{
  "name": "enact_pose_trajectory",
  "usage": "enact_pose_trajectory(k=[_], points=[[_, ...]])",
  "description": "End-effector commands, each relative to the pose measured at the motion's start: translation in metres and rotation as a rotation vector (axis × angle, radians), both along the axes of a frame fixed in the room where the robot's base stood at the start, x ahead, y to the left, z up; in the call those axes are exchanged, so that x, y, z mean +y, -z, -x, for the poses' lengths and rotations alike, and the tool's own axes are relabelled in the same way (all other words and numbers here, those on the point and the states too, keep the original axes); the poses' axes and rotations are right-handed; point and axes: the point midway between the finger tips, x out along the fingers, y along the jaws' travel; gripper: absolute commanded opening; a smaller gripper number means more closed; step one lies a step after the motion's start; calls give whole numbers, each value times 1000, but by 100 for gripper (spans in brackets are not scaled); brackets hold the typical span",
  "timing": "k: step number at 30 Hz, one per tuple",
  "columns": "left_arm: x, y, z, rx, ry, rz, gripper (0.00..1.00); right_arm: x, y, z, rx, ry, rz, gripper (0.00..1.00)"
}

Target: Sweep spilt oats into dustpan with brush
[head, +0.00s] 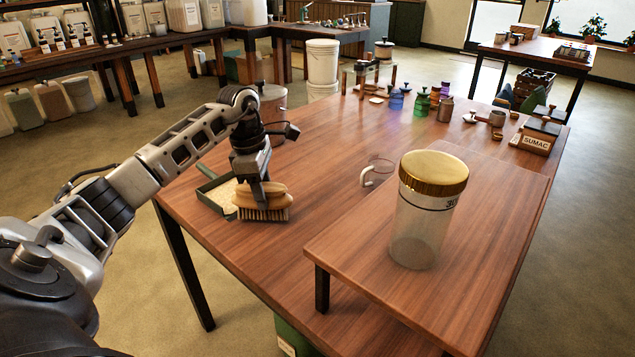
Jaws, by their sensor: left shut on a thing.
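A wooden brush (264,201) with pale bristles is held by my left gripper (260,184), which is shut on it. The bristles point down, at or just above the table top. A dark green dustpan (213,192) lies on the table at the left edge, just behind and left of the brush. Pale oats (226,197) show in the dustpan, partly hidden by the brush. I cannot make out loose oats on the bare table. My right gripper is not in view.
A glass jar with a gold lid (433,175) stands on a raised wooden board (480,250) at the right. A clear glass mug (378,173) stands behind it. Coloured bottles (422,102) and a SUMAC box (535,143) are farther back. The table's middle is clear.

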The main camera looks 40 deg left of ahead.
Motion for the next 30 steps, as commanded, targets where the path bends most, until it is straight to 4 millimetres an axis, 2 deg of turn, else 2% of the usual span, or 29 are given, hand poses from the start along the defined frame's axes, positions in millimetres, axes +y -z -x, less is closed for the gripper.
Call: enact_pose_trajectory(k=[1, 18, 24, 30], points=[[2, -15, 0, -7, -3, -3, 16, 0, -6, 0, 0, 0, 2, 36], [7, -59, 6, -7, -15, -2, 16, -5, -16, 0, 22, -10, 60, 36], [8, -69, 7, -7, -19, -1, 16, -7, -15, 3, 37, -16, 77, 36], [8, -70, 8, -7, -20, -1, 16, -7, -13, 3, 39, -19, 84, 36]])
